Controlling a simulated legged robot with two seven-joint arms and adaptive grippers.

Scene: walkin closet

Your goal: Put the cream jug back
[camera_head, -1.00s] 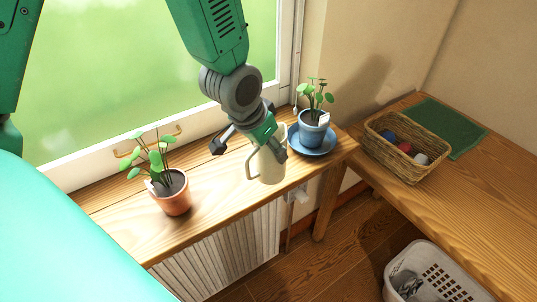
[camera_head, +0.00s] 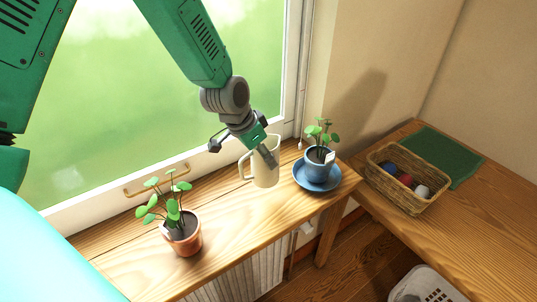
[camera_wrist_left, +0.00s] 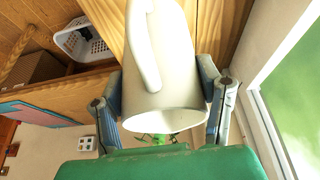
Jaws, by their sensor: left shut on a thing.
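The cream jug (camera_head: 264,173) is upright over the wooden window sill (camera_head: 240,222), left of the blue potted plant, with its handle to the left. I cannot tell whether its base touches the sill. My left gripper (camera_head: 262,152) comes down from above and is shut on the jug's upper body. In the left wrist view the jug (camera_wrist_left: 168,65) sits between the two fingers (camera_wrist_left: 165,100), its open rim towards the camera. My right gripper is not in view.
A blue pot on a blue saucer (camera_head: 301,182) stands close right of the jug. A terracotta pot (camera_head: 185,240) stands front left. The sill between them has free room. A wicker basket (camera_head: 392,188) and green mat (camera_head: 440,150) lie on the right bench. A white laundry basket (camera_head: 425,285) is below.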

